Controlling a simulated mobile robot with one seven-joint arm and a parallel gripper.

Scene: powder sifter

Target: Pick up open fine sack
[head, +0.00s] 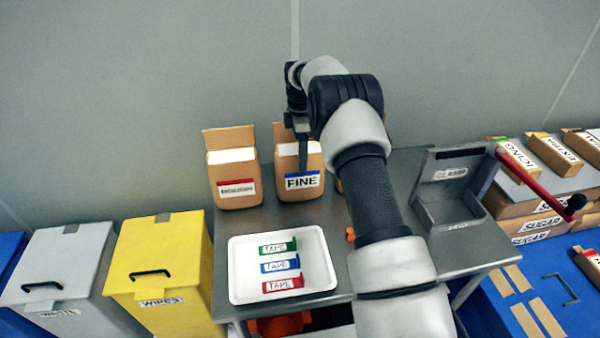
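The open fine sack (288,186) is a brown paper sack with a blue-edged label reading FINE. It stands upright on the grey table (330,233), with its top flap raised and white contents at the top. My gripper (303,160) reaches down at the sack's upper right part, in front of its white top. The fingers show edge-on and dark, so I cannot tell whether they are apart or closed on the sack's wall. My arm hides most of another sack to the right.
An open sack with a red label (236,190) stands close on the left. A white tray (236,272) with several tape pieces lies in front. Yellow (193,262) and grey bins stand left.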

